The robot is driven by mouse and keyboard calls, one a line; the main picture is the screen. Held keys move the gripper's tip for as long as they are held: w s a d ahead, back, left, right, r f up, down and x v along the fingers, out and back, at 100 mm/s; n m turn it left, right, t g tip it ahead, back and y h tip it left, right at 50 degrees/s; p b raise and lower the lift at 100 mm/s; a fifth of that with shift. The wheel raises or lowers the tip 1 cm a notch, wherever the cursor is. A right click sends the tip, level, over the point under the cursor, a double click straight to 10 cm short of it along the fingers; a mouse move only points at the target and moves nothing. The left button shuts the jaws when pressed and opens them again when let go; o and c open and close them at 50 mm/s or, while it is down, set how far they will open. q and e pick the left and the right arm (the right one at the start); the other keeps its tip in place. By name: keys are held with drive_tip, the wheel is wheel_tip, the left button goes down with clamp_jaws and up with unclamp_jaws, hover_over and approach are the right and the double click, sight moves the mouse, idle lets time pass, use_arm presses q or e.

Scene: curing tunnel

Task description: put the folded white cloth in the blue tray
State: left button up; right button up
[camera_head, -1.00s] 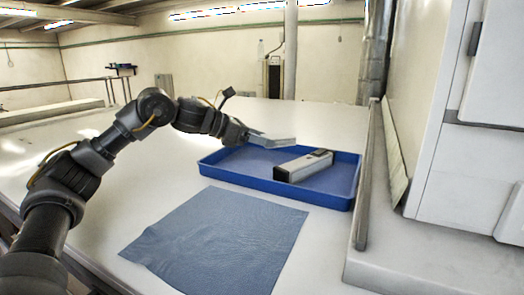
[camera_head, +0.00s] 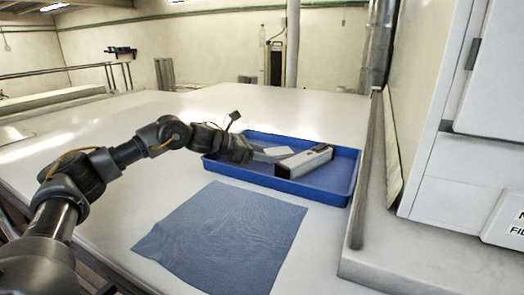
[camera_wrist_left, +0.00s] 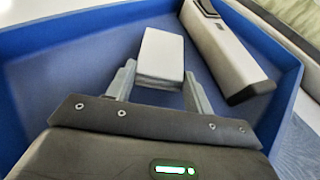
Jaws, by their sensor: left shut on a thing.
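The folded white cloth (camera_wrist_left: 161,53) is a small pale block between the fingers of my left gripper (camera_wrist_left: 160,88) in the left wrist view. The gripper is shut on it. In the head view my left gripper (camera_head: 261,154) reaches over the left rim of the blue tray (camera_head: 290,190), and the cloth (camera_head: 279,151) shows at its fingertips, low inside the tray walls. I cannot tell whether the cloth touches the tray floor. The tray floor also shows around the cloth in the left wrist view (camera_wrist_left: 85,62). My right gripper is not in view.
A long pale box with a dark end (camera_head: 304,161) lies in the tray, just right of the cloth. A blue-grey mat (camera_head: 222,238) lies flat in front of the tray. A metal rail (camera_head: 366,170) and white cabinet (camera_head: 455,120) stand to the right. The table left of the tray is clear.

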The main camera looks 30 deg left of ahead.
use_arm(q)
drive_tip(key=o, duration=1)
drive_tip(key=shift+f, duration=0.1)
drive_tip(key=shift+c, duration=0.2)
drive_tip(key=p+v, duration=0.1)
drive_tip(key=v, duration=1.1)
